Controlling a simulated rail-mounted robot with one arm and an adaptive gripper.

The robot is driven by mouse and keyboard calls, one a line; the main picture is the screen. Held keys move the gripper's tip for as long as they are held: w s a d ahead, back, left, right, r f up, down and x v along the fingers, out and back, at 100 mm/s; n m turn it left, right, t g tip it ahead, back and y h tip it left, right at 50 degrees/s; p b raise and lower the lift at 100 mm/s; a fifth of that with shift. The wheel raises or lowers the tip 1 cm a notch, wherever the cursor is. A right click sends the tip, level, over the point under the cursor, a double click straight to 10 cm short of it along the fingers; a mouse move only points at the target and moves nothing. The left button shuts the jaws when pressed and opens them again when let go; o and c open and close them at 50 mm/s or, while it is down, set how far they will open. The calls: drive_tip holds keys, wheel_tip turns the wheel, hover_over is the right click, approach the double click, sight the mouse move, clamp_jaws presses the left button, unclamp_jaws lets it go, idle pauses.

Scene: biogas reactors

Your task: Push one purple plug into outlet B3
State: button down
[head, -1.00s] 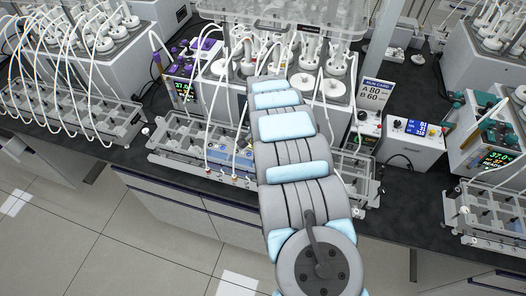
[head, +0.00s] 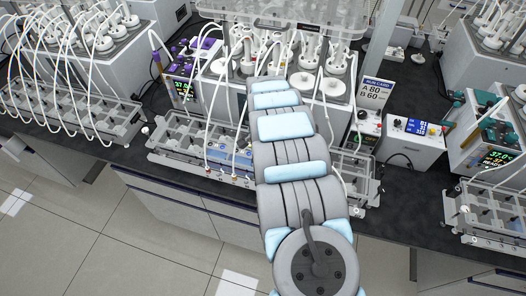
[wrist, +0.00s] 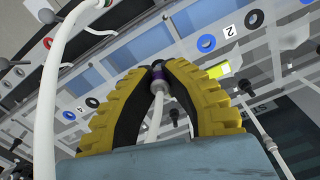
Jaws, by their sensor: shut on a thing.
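In the wrist view, my gripper (wrist: 158,70), with yellow ribbed fingers and dark pads, is shut on a small plug with a purple band (wrist: 154,75). A white hose runs from the plug down between the fingers. Beyond the fingertips is the clear outlet rack (wrist: 115,62), with coloured rings and number labels. A "2" label (wrist: 228,31) is at the upper right and a "3" label (wrist: 80,110) at the left. Which outlet is B3 is not clear. In the head view my arm hides the gripper and plug; the rack (head: 180,155) shows beside the arm.
A thick white hose (wrist: 50,95) crosses the left of the wrist view. In the head view, a run card (head: 376,93) reads A 80, B 60. Other hosed racks (head: 75,110) stand left and right. The floor in front is clear.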

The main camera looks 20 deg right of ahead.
drive_tip(key=shift+f, duration=0.7)
idle(1.0)
idle(0.3)
drive_tip(key=c, duration=1.1)
unclamp_jaws()
drive_tip(key=shift+r, duration=0.1)
drive_tip(key=shift+r, duration=3.7)
